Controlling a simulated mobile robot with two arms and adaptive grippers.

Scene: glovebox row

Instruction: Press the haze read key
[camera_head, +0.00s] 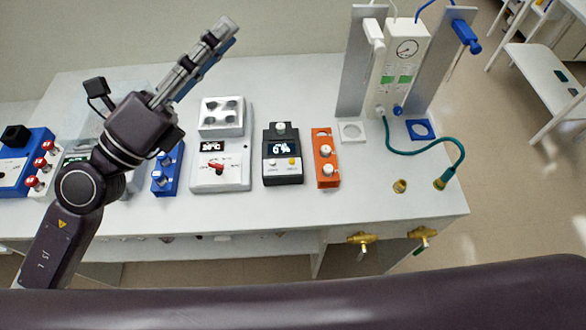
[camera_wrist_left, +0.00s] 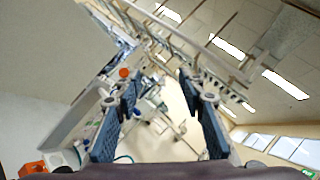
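The black meter (camera_head: 283,168) whose display reads 0% stands mid-bench in the head view. My right gripper is not in view.
Left of the meter stand a white heater-like unit (camera_head: 220,175) with a red knob and a blue vial rack (camera_head: 167,172). An orange rack (camera_head: 326,165) with white-capped vials stands close on the right. A green hose (camera_head: 430,148) crosses the bench's right part. The bench front is clear.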

